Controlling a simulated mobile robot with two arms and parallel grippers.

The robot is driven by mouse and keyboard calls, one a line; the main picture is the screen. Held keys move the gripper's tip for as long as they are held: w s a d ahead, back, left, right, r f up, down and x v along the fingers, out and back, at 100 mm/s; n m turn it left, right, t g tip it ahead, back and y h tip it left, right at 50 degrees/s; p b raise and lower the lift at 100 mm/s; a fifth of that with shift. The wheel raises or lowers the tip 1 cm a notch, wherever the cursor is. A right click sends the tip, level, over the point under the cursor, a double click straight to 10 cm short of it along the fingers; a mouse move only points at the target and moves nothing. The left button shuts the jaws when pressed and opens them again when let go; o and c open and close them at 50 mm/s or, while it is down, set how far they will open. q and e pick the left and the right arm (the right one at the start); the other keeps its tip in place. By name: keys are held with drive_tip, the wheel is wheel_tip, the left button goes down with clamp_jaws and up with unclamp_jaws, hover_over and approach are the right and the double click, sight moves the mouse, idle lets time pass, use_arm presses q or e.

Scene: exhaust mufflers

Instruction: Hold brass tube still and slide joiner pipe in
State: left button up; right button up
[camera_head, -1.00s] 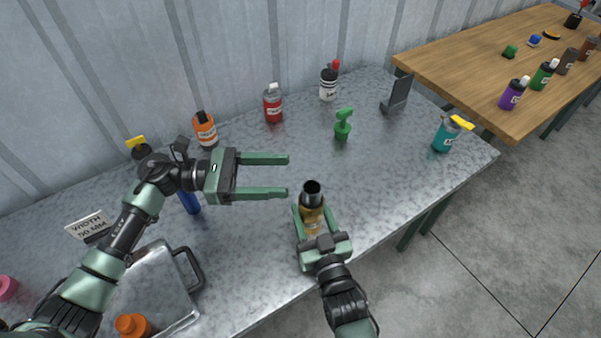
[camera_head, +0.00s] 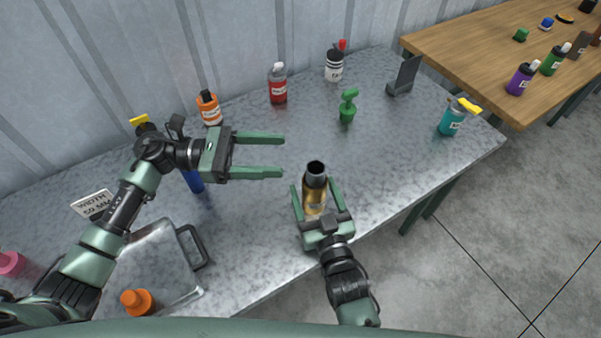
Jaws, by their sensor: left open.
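The brass tube (camera_head: 314,198) stands upright near the table's front edge. A dark, open-topped cylindrical section (camera_head: 316,172) sits at its upper end; I cannot tell whether this is the joiner pipe or the tube's own mouth. My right gripper (camera_head: 315,186) reaches in from the front with one finger on each side of the brass tube; whether both fingers press on it is unclear. My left gripper (camera_head: 284,156) is open and empty, left of and behind the tube, its fingers pointing right. No separate joiner pipe can be made out.
Bottles stand along the back: orange (camera_head: 209,108), red (camera_head: 278,84) and white-black (camera_head: 335,63). A green object (camera_head: 348,106), grey bracket (camera_head: 404,76) and teal bottle (camera_head: 452,117) are at right. A metal case (camera_head: 160,262) lies front left. The table's middle right is clear.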

idle(0.3)
drive_tip(key=v, duration=1.2)
drive_tip(key=shift+s, duration=0.1)
